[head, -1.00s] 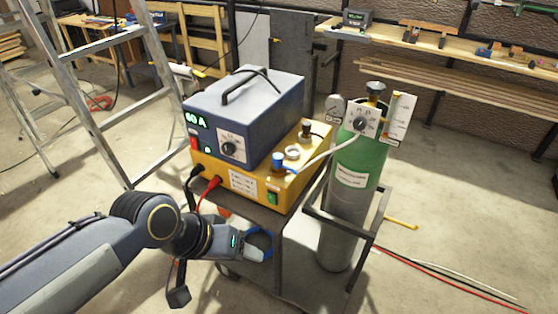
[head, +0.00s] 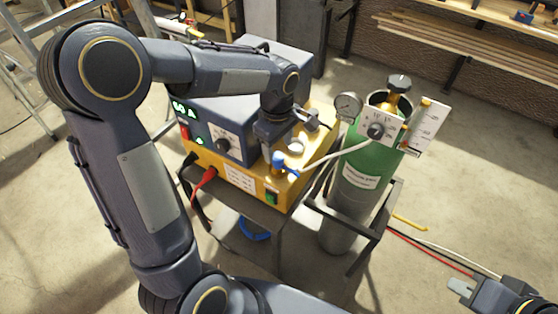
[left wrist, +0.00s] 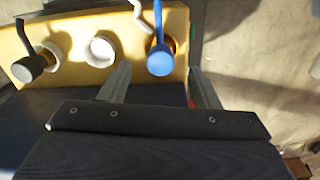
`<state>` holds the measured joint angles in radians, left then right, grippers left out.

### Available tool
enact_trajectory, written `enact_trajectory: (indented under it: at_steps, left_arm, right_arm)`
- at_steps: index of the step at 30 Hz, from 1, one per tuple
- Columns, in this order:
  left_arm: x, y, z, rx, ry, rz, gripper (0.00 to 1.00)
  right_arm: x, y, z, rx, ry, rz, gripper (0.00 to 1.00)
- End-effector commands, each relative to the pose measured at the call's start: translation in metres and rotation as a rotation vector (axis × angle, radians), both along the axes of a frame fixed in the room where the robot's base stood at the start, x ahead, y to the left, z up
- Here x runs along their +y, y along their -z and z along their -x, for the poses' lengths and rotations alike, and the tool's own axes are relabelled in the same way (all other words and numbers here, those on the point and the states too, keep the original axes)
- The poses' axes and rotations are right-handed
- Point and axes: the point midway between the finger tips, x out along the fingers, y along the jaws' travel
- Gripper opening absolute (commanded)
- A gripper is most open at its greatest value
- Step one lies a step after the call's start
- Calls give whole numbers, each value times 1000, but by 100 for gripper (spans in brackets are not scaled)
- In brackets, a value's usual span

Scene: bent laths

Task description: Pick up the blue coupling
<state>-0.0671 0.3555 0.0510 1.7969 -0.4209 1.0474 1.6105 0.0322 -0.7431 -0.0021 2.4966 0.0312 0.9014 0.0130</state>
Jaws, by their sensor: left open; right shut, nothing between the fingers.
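The blue coupling (head: 279,160) stands on top of the yellow unit (head: 240,178), with a hose leading from it to the right. In the left wrist view the blue coupling (left wrist: 160,58) shows between the lines of the two fingers, beyond their tips, on a brass fitting. My left gripper (head: 274,146) points down close above it, open and empty; it also shows in the left wrist view (left wrist: 162,75). I cannot tell how large the gap to the coupling is. My right gripper (head: 460,290) is shut and empty at the lower right, far from the coupling.
A white ring fitting (head: 296,147) and a dark coupling (head: 311,119) sit beside the blue one. A dark blue welder box (head: 215,110) stands behind. A green gas cylinder (head: 362,165) with gauges stands right. A blue ring (head: 255,232) lies lower on the cart.

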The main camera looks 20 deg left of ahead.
Motion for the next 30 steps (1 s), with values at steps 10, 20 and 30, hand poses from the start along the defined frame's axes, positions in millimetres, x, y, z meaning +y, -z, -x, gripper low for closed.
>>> enact_trajectory:
  at_steps: [10,20,30]
  left_arm:
    - [3,46,0,2,1,0,57]
    - [3,49,-1,-1,1,1,49]
    - [2,48,-1,-2,2,1,6]
  right_arm:
    - [0,-9,0,0,0,0,0]
    - [0,-9,0,0,0,0,0]
    - [0,-9,0,0,0,0,0]
